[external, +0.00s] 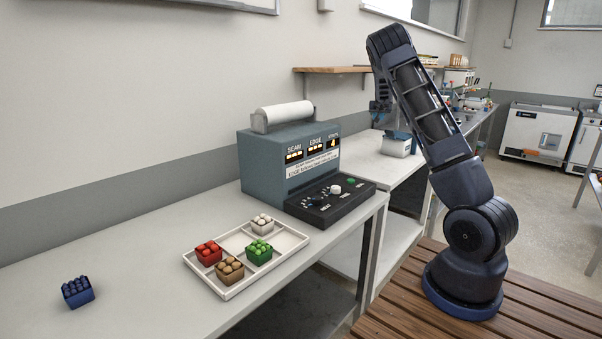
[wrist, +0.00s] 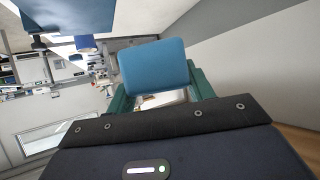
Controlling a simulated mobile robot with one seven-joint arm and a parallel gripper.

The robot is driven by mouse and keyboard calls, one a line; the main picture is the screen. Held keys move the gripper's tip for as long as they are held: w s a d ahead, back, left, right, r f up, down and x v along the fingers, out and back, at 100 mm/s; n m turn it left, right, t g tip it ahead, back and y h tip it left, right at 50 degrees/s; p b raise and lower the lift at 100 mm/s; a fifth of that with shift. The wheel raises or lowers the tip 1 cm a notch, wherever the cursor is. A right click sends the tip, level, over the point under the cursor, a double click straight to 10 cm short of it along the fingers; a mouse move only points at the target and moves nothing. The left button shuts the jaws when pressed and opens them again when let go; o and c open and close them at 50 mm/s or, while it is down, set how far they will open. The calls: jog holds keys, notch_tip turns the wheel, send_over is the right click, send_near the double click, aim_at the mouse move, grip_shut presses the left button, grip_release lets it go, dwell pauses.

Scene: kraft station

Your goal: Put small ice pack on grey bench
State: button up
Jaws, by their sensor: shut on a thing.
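In the wrist view a flat light-blue pad with rounded corners, which looks like the small ice pack (wrist: 153,66), sits between the teal fingers of my gripper (wrist: 160,88). The gripper is shut on it. In the external view my gripper (external: 382,108) hangs from the raised arm over the far pale grey bench (external: 365,162), partly hidden by the arm; the pack cannot be made out clearly there. The near grey bench (external: 130,240) runs along the wall. I cannot tell which bench is the named one.
A grey-blue machine (external: 292,158) with a black control panel stands on the near bench. A white tray (external: 225,290) holds small coloured boxes. A blue box (external: 77,292) stands at left. A shelf (external: 335,70) is above.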

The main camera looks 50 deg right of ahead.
jog(key=s+a+r+n+t+y, duration=0.2)
jog(key=s+a+n+t, duration=0.1)
jog(key=s+a, duration=1.5)
jog(key=shift+s+a+r+n+y, duration=0.3)
jog(key=shift+s+a, duration=0.1)
jog(key=shift+s, duration=0.4)
notch_tip(320, 180, up, 11)
jog(key=w+a+y, duration=0.1)
jog(key=w+a, duration=0.4)
jog(key=a, duration=0.7)
jog(key=w+a+n+t, duration=0.1)
jog(key=w+a, duration=0.5)
jog(key=a, duration=0.6)
jog(key=w+a+y, duration=0.1)
jog(key=w+a, duration=0.4)
jog(key=a, duration=0.7)
jog(key=s+a+n, duration=0.1)
jog(key=s+a, duration=0.3)
jog(key=a, duration=0.7)
jog(key=s+a+n+t+y, duration=0.1)
jog(key=s+a, duration=0.3)
jog(key=a, duration=0.8)
jog(key=s+a+n, duration=0.1)
jog(key=s+a, duration=0.4)
jog(key=a, duration=0.6)
jog(key=shift+w+a+f, duration=0.1)
jog(key=shift+a+f, duration=0.05)
jog(key=shift+f, duration=8.85)
jog(key=shift+a+f, duration=0.1)
jog(key=shift+f, duration=8.9)
